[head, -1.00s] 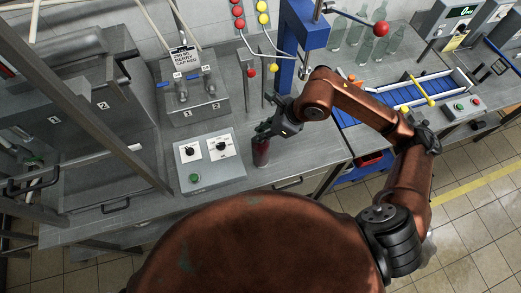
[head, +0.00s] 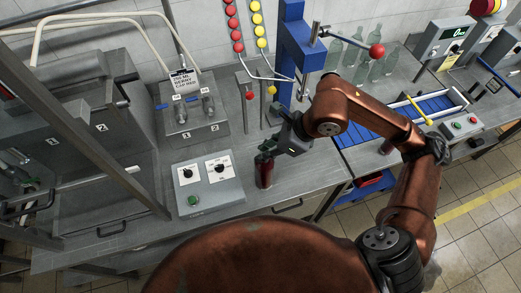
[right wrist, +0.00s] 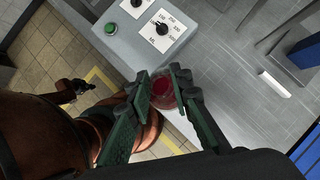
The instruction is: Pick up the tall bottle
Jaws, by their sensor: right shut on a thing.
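The tall bottle (head: 264,173), dark red, is upright near the front edge of the steel counter, just right of the grey control box. My right gripper (head: 268,150) reaches it from the right and is shut around its upper part. In the right wrist view the green-padded fingers of the right gripper (right wrist: 162,88) close on both sides of the red bottle (right wrist: 164,98). Whether its base touches the counter is hard to tell. My left gripper does not show.
The control box (head: 208,183) with dials and a green button stands close left of the bottle. A blue press column (head: 291,60) rises behind. Clear glass bottles (head: 352,55) stand at the back right. A blue conveyor (head: 436,106) lies to the right.

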